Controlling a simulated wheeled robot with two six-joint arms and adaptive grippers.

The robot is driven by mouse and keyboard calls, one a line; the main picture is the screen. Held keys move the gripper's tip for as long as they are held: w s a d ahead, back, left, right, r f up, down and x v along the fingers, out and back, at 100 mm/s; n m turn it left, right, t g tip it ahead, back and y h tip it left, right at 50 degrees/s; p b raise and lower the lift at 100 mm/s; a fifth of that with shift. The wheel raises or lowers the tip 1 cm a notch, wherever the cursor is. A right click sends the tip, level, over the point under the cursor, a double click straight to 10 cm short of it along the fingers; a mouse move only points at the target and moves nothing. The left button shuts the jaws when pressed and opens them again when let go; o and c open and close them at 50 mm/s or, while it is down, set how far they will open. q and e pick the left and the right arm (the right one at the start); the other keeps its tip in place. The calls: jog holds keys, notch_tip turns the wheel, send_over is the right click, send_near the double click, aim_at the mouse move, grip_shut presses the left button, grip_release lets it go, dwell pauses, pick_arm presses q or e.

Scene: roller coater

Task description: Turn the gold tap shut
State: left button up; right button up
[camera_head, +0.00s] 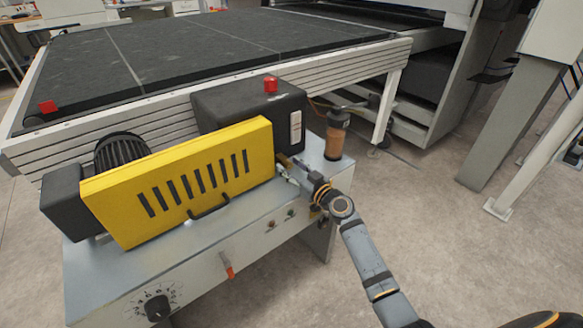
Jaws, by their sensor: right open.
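My right gripper (288,168) is at the right end of the yellow slotted cover (160,190), low over the top of the grey cabinet (100,268). It is small in the picture, and I cannot make out anything between its fingers. I cannot pick out a gold tap for certain; the area around the fingertips is partly covered by my right wrist and gripper. An orange-red lever (227,270) hangs on the cabinet's front face, apart from the gripper. My left gripper is not in view.
An amber canister (336,132) stands right of my gripper. A black motor housing (250,100) with a red button (270,84) is behind it. A dial (157,305) is on the cabinet front. A conveyor (190,50) lies behind. The floor at right is mostly clear.

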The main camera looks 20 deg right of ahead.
grip_shut()
